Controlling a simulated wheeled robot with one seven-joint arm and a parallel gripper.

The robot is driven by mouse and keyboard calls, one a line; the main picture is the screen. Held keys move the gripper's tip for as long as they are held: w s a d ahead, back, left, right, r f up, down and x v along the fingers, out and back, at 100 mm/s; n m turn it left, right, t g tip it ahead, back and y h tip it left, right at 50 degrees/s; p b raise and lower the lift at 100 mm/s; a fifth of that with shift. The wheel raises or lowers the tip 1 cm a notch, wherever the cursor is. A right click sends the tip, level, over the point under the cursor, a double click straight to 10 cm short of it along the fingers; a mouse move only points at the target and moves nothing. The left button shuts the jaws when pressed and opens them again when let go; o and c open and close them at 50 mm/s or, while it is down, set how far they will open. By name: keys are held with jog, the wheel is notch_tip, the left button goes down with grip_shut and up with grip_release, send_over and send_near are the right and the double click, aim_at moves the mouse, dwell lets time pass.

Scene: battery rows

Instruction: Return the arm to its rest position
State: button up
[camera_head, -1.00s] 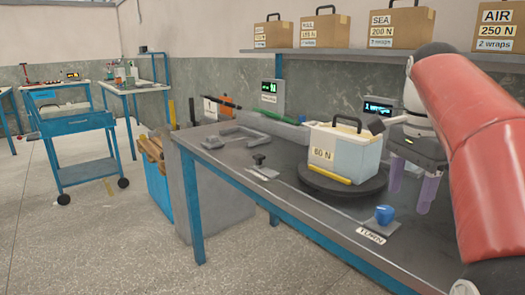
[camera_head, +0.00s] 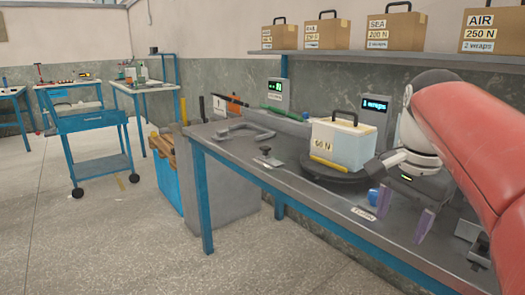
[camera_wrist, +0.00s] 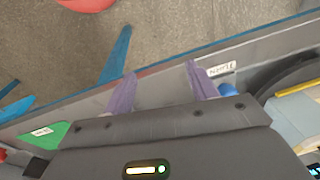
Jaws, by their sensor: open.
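My gripper (camera_head: 404,218) is open and empty, with two purple fingers apart above the front part of the workbench, at the right of the head view. In the wrist view my gripper (camera_wrist: 157,90) points past the bench's front edge toward the floor. My red and white arm fills the right side of the head view. A blue knob (camera_head: 373,196) by a small label plate stands just left of the fingers; it also shows in the wrist view (camera_wrist: 227,90). A white and cream box marked 60 N (camera_head: 340,145) stands on a dark round turntable (camera_head: 318,176).
The grey workbench (camera_head: 310,205) with blue legs runs below the arm. A shelf (camera_head: 400,57) with several cardboard boxes is on the back wall. A grey clamp (camera_head: 243,133) lies at the bench's left. A blue cart (camera_head: 95,125) stands far left. Open floor lies in front.

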jog(key=s+a+f+n+t, duration=0.2)
jog(key=s+a+f+n, duration=0.2)
jog(key=f, duration=0.4)
jog(key=s+a+f+n+t, duration=0.2)
jog(key=s+a+f+n, duration=0.2)
jog(key=s+f+n, duration=0.3)
jog(key=shift+f+n, duration=0.3)
jog(key=shift+f, duration=0.6)
